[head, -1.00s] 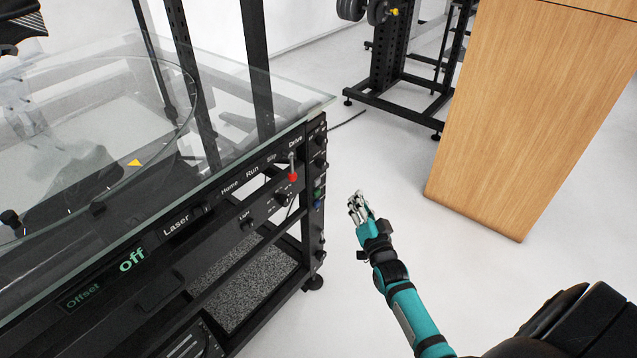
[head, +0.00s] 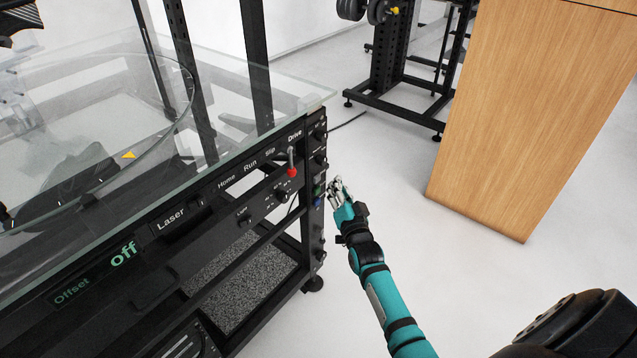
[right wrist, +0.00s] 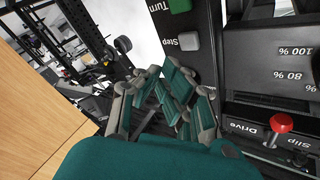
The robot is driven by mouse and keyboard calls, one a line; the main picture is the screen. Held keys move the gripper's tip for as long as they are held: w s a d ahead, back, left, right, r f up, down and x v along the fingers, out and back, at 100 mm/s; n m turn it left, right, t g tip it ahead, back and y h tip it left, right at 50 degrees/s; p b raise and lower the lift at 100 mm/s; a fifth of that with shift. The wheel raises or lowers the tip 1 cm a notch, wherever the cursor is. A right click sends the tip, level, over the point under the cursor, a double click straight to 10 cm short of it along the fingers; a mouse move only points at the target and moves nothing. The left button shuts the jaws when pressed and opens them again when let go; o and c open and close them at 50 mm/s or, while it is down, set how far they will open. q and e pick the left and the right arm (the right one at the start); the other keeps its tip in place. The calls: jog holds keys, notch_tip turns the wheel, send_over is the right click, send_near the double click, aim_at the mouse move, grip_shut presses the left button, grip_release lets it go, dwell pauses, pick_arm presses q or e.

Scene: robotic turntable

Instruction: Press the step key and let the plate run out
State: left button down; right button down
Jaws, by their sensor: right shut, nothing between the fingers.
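The step key (right wrist: 189,41) is a pale grey button beside the word "Step" on the dark side panel in the right wrist view. My right gripper (head: 336,185) is shut and empty, just right of the device's corner post in the head view. In the right wrist view its fingers (right wrist: 178,100) are below the step key, with a gap in the picture. The round clear plate (head: 188,112) is under the glass at upper left, with a yellow marker (head: 129,155) on it. My left gripper is not in view.
A green "Turn" key (right wrist: 181,5) sits beyond the step key. A red-tipped Drive lever (head: 292,172) sticks out of the front panel, which has a lit "off" display (head: 124,254). A wooden cabinet (head: 525,110) stands at right, with clear floor between.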

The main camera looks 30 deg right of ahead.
jog(key=shift+w+a, duration=0.2)
jog(key=shift+w, duration=0.3)
jog(key=shift+w+a, duration=0.2)
jog(key=shift+w, duration=0.25)
jog(key=shift+w, duration=0.1)
dwell(0.7)
jog(key=shift+w+a, duration=0.2)
jog(key=shift+w, duration=0.1)
jog(key=shift+w+a+b, duration=0.15)
jog(key=shift+w+b, duration=0.25)
dwell(0.7)
jog(key=shift+s, duration=0.15)
jog(key=shift+s+d+p, duration=0.3)
jog(key=shift+s+p, duration=0.3)
jog(key=shift+s, duration=0.1)
